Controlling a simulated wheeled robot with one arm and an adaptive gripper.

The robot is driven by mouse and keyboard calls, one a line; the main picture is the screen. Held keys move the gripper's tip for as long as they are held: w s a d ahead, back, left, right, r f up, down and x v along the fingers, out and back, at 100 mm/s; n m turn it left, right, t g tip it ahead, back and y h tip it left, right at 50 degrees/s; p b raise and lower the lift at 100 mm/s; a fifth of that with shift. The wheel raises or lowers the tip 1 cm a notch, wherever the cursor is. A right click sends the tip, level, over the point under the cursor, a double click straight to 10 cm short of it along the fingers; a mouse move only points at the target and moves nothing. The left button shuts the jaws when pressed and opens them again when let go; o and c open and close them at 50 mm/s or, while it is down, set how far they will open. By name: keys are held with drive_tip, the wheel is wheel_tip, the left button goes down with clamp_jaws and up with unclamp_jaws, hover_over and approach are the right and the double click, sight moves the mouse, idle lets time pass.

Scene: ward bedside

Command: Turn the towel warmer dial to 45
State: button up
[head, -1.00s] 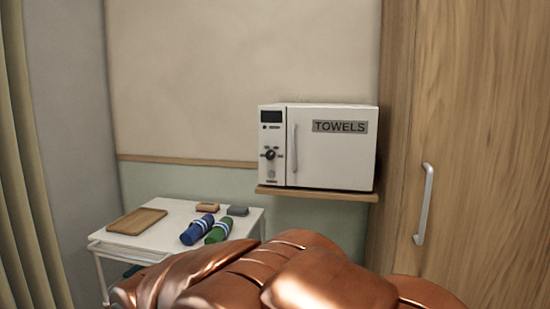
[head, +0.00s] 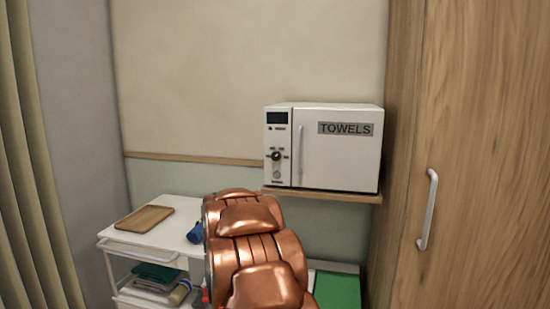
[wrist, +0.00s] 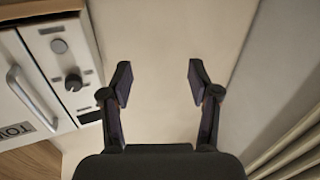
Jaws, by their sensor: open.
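The white towel warmer (head: 340,160), marked TOWELS, stands on a wooden wall shelf. Its black dial (head: 276,155) sits on the control strip left of the door handle, below a dark display (head: 277,118). The dial's setting is too small to read. In the head view my copper arm hides the gripper.
A white trolley (head: 160,230) stands at the left with a wooden tray (head: 145,218) on top and folded items below. A blue rolled towel (head: 195,234) is partly hidden by my arm. A wooden cabinet (head: 480,130) with a handle stands at the right. A green surface (head: 338,290) shows low.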

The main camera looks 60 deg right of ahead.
sight(276, 158)
drive_tip(key=s+d+r+m+g+h, duration=0.1)
drive_tip(key=s+d+r+m+h, duration=0.2)
drive_tip(key=d, duration=0.4)
drive_tip(key=s+d+r+g+h, duration=0.1)
drive_tip(key=s+d+r+h, duration=0.2)
drive_tip(key=s+d+h, duration=0.3)
drive_tip(key=shift+m+y, duration=0.3)
drive_tip(key=shift+y, duration=0.3)
drive_tip(key=p+x, duration=0.3)
drive_tip(key=x, duration=0.4)
drive_tip(key=shift+s, duration=0.15)
drive_tip(key=shift+w+d+r, duration=0.15)
drive_tip(key=shift+w+d, duration=0.2)
drive_tip(key=shift+d, duration=0.3)
drive_tip(key=c, duration=1.1)
drive_tip(key=shift+c, duration=0.2)
